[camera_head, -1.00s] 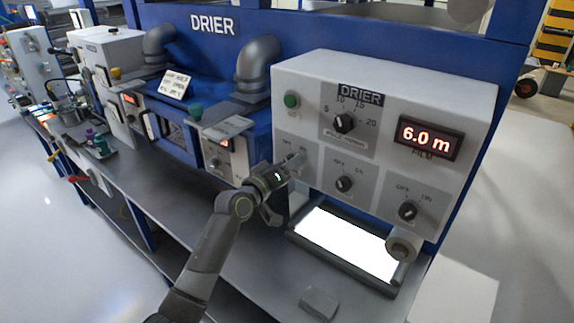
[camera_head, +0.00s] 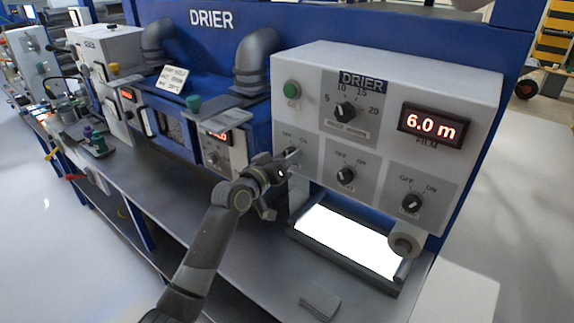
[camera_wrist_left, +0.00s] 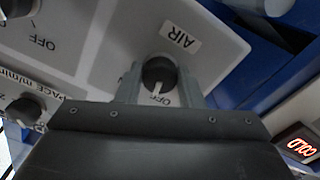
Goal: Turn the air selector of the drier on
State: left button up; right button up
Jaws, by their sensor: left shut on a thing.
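The drier's control box (camera_head: 395,75) is white with several black knobs. The air selector (camera_wrist_left: 160,76) is a round black knob with a white pointer line, beside an AIR label (camera_wrist_left: 180,41) in the left wrist view. My left gripper (camera_wrist_left: 160,84) is shut on this knob, one finger on each side. In the wrist view the pointer line runs toward the gripper's palm. In the head view my left gripper (camera_head: 288,158) is at the lower left panel marked OFF and ON and hides the knob. My right gripper is not in view.
Two other OFF/ON knobs, a middle one (camera_head: 346,175) and a right one (camera_head: 411,203), sit close by. The speed dial (camera_head: 345,110) and green button (camera_head: 292,89) are above. A lit white panel (camera_head: 345,240) lies below the box.

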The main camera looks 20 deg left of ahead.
pick_arm(q)
jog(key=shift+a+f+m+b, duration=0.1)
jog(key=shift+m+b, duration=3.75)
jog(key=shift+m, duration=0.55)
jog(key=o, duration=1)
jog(key=shift+c, duration=0.2)
jog(key=b+v, duration=0.2)
jog(key=v, duration=1.5)
jog(key=shift+s+b, duration=0.2)
jog(key=shift+b, duration=0.15)
